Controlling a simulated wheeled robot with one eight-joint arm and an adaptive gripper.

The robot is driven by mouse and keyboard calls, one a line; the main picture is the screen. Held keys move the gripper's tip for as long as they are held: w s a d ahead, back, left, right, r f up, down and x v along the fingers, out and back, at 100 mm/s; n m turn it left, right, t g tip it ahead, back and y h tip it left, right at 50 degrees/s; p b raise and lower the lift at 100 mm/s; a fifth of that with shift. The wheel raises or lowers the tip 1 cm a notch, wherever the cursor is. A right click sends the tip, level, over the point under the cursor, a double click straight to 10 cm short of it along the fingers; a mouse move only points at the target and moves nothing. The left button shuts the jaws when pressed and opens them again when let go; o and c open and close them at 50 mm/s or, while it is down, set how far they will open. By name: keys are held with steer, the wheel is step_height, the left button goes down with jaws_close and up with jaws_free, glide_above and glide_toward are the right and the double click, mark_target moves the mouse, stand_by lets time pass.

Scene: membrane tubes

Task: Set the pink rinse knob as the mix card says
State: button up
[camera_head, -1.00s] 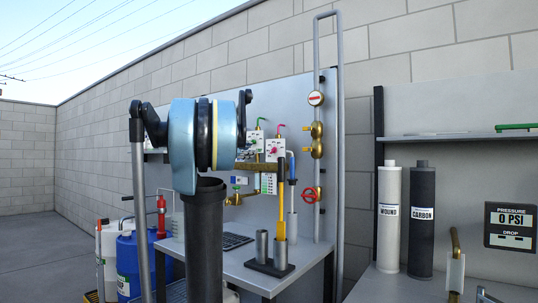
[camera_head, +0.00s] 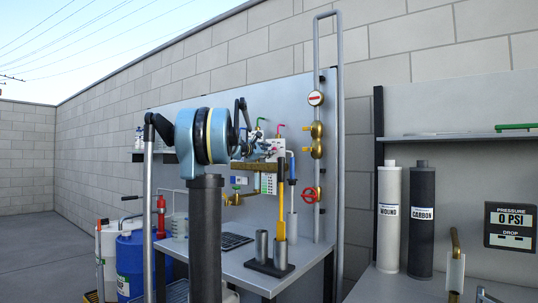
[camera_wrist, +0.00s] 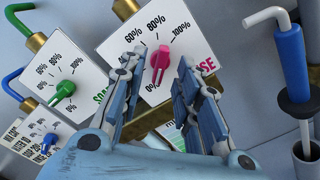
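The pink rinse knob (camera_wrist: 159,63) is on a white dial plate (camera_wrist: 116,48) in the wrist view. Its long grip runs nearly upright, with its lower end close to the 0% mark; 60%, 80% and 100% show above it. My gripper (camera_wrist: 161,72) is open, one finger to each side of the knob, with no clear contact visible. A white card (camera_wrist: 172,134) shows partly between the fingers, its text mostly hidden. In the head view my gripper (camera_head: 262,149) is at the wall panel and largely covers the knob area.
A green knob (camera_wrist: 64,90) and a blue knob (camera_wrist: 49,140) sit on dial plates to the left. A blue-handled tool (camera_wrist: 292,68) stands to the right. In the head view a red valve wheel (camera_head: 309,194) and yellow-handled tool (camera_head: 281,205) are near the panel.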

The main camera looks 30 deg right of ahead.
steer(key=shift+x, duration=1.2)
jaws_close()
steer(key=shift+m, duration=3.8)
jaws_free()
